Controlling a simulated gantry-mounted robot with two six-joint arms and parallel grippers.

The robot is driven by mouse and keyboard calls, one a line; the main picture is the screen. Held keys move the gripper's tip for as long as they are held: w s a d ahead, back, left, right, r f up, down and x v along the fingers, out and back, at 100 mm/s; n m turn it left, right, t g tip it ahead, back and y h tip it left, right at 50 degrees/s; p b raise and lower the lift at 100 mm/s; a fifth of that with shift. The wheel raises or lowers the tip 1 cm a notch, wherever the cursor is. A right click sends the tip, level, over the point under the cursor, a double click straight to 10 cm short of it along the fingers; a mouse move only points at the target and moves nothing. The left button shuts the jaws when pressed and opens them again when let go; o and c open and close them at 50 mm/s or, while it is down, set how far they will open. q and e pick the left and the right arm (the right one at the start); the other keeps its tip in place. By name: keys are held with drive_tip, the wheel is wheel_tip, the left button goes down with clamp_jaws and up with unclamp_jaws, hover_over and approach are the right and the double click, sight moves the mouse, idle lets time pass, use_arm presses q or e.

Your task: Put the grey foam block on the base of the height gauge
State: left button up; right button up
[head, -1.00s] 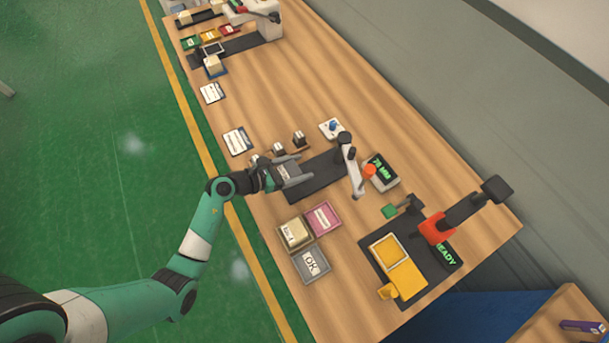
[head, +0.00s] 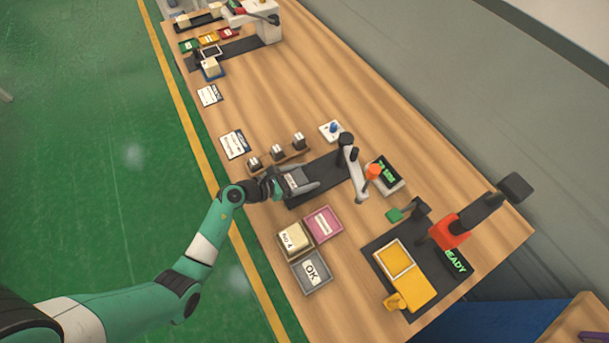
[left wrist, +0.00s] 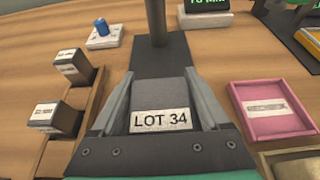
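The grey foam block (left wrist: 160,95), labelled LOT 34, sits between the two fingers of my left gripper (left wrist: 160,72) in the left wrist view, and the fingers appear closed on its sides. In the head view my left gripper (head: 305,180) holds the grey block (head: 294,181) over the near end of the dark base (head: 325,172) of the height gauge (head: 352,165). I cannot tell whether the block touches the base. The gauge's column (left wrist: 156,22) stands beyond the block in the left wrist view. My right gripper is not in view.
A wooden rack (head: 284,155) with small dark blocks stands left of the base. A pink tray (head: 323,224), a cream tray (head: 295,240) and a grey OK tray (head: 312,271) lie to the right. A display (head: 385,173) stands beside the column.

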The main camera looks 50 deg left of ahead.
use_arm(q)
drive_tip(key=shift+o, duration=1.3)
drive_tip(key=shift+r, duration=0.1)
drive_tip(key=shift+s+r, duration=0.1)
drive_tip(key=shift+r, duration=0.1)
drive_tip(key=p+v, duration=0.4)
drive_tip(key=v, duration=0.7)
drive_tip(key=shift+s+a, duration=0.1)
drive_tip(key=shift+s, duration=0.35)
